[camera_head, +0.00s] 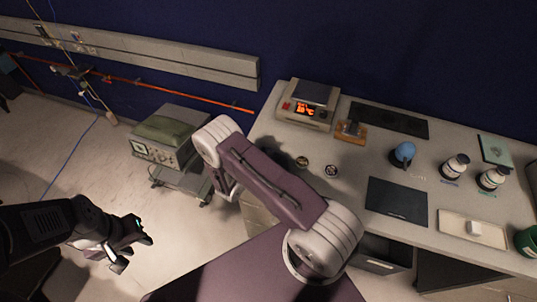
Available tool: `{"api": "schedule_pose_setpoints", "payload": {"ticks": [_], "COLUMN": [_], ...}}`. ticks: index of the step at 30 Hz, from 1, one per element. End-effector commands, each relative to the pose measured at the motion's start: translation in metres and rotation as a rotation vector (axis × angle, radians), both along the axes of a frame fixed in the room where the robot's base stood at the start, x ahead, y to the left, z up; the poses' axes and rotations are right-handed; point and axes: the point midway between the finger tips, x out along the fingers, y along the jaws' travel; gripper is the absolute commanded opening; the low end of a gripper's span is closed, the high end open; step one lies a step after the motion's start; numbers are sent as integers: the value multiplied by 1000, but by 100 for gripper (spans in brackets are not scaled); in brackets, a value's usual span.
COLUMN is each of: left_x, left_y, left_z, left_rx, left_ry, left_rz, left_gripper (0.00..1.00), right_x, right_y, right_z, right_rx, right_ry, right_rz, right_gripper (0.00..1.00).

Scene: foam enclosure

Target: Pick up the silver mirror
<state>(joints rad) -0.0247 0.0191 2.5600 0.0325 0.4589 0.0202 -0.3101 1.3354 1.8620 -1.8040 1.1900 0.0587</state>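I cannot make out the silver mirror for certain. A small orange-brown block with a greyish piece on it (350,131) stands near the back of the grey table, beside the heater; I cannot tell if that piece is a mirror. My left gripper (132,249) is at the lower left, above the floor and well away from the table. Its dark fingers are apart with nothing between them. My purple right arm crosses the middle and covers part of the table's left side; its gripper is not visible.
The table (400,240) holds a heater with a lit display (305,105), a black mat (389,120), a blue flask (403,154), white bottles (455,166), a dark flat panel (397,202), a pale tray (447,228) and a green mug (527,241). A cart with an instrument (165,143) stands left.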

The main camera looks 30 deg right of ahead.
Motion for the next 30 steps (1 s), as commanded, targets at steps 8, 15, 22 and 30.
{"api": "schedule_pose_setpoints", "payload": {"ticks": [8,15,22,30], "left_x": [0,0,0,0], "left_y": [0,0,0,0], "left_z": [0,-4,-14,-26], "left_rx": [0,0,0,0], "left_ry": [0,0,0,0], "left_rz": [0,0,0,0], "left_gripper": [36,36,36,36], "right_x": [0,1,-19,-63], "right_y": [0,0,-19,-63], "right_z": [0,17,54,92], "right_rx": [0,0,-1,-1], "right_ry": [0,-2,2,-1], "right_rz": [0,0,-5,-4], "right_gripper": [3,3,3,3]}}
